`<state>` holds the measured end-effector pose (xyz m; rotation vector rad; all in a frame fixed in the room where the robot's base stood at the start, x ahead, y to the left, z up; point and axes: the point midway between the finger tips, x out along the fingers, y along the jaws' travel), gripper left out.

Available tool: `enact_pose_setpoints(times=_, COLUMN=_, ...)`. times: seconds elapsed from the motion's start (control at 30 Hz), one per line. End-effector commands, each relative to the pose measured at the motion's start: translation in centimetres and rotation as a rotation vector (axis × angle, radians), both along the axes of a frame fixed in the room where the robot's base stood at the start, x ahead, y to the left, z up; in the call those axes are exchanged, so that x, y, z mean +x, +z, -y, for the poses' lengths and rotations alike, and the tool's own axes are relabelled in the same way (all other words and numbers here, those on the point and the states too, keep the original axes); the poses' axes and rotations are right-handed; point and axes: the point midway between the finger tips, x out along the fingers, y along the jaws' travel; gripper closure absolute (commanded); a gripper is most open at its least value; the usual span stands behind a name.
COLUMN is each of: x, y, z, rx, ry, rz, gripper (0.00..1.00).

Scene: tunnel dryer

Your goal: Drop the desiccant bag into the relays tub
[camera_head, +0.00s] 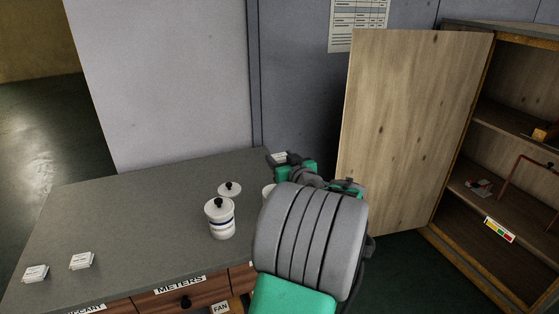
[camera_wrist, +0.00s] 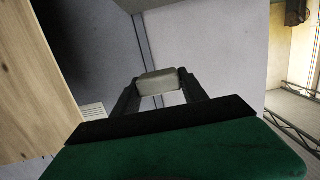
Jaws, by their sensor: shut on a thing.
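My gripper (camera_head: 281,162) is shut on a small pale packet (camera_head: 277,156), which looks like the desiccant bag. In the wrist view the packet (camera_wrist: 160,83) sits between both fingertips, clear of any surface. In the head view the gripper is raised near the counter's far right corner. No relays label can be read. A white pot (camera_head: 268,190) is mostly hidden behind my arm; whether it is the relays tub, I cannot tell.
Two white packet stacks (camera_head: 36,273) (camera_head: 81,261) lie at the left of the grey counter (camera_head: 135,215). Drawers below carry labels, one reading METERS (camera_head: 180,286). An open wooden cabinet door (camera_head: 410,130) stands right of my gripper, beside cabinet shelves (camera_head: 510,130). The counter's middle left is clear.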

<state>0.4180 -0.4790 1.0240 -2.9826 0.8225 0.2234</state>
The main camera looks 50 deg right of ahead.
Motion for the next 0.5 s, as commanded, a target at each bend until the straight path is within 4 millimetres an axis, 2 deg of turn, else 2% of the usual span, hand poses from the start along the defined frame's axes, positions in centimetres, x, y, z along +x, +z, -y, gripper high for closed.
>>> enact_pose_setpoints(times=0.3, x=0.1, y=-4.6, z=-0.1, rx=0.003, ry=0.002, rz=-0.001, gripper=0.89)
enact_pose_setpoints(times=0.5, x=0.1, y=-5.6, z=-0.1, rx=0.000, ry=0.002, rz=0.001, gripper=0.89)
